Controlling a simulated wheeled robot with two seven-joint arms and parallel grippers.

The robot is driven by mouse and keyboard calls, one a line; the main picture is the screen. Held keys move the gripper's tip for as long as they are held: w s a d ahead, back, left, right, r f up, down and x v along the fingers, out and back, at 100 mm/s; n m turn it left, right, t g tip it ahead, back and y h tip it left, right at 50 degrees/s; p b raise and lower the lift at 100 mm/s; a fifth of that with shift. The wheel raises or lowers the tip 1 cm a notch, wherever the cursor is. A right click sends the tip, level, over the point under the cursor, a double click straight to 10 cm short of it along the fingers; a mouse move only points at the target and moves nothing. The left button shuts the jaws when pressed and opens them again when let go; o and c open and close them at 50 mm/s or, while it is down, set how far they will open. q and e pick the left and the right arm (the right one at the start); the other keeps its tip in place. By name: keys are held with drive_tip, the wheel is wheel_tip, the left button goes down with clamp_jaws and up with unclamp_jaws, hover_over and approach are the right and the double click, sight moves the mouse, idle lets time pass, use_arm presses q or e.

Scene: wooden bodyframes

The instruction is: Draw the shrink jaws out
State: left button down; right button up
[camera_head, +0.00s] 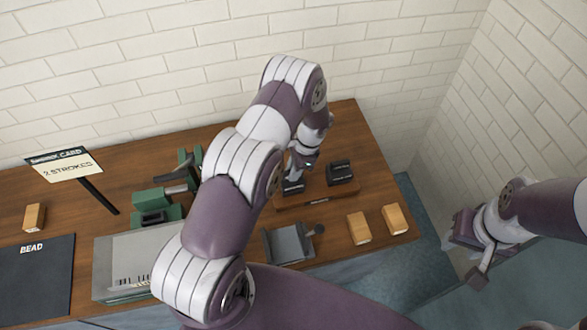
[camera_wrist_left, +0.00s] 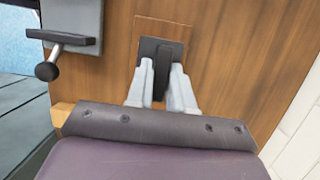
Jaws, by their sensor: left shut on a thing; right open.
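My left gripper (camera_head: 297,168) is shut on a dark jaw block (camera_head: 293,187) at the left part of a wooden rack (camera_head: 316,199). In the left wrist view, the fingers (camera_wrist_left: 161,92) close on the upright tab of this block (camera_wrist_left: 150,48). Its label is too small to read, and I cannot tell whether it is clear of the rack. A second dark jaw block (camera_head: 340,172) sits on the right part of the rack. The green shrinker machine (camera_head: 155,212) stands left of my arm, which partly hides it. My right gripper (camera_head: 470,248) is open and empty, off the table's right side.
A card (camera_head: 64,164) reads "2 STROKES". A grey machine with a knob (camera_head: 289,243) and two wooden blocks (camera_head: 358,228) (camera_head: 396,219) lie near the front edge. A grey panel (camera_head: 125,268), a dark BEAD mat (camera_head: 37,278) and another wooden block (camera_head: 34,217) are at left.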

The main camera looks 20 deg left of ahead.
use_arm(q)
drive_tip(key=shift+f, duration=0.25)
drive_tip(key=c, duration=1)
unclamp_jaws()
drive_tip(key=shift+r, duration=0.1)
drive_tip(key=shift+o, duration=0.4)
drive_tip(key=shift+s, duration=0.1)
drive_tip(key=shift+w+d+r+b, duration=0.1)
drive_tip(key=shift+w+r+b, duration=0.15)
drive_tip(key=shift+b, duration=0.2)
drive_tip(key=v, duration=1.2)
drive_tip(key=shift+s, duration=0.2)
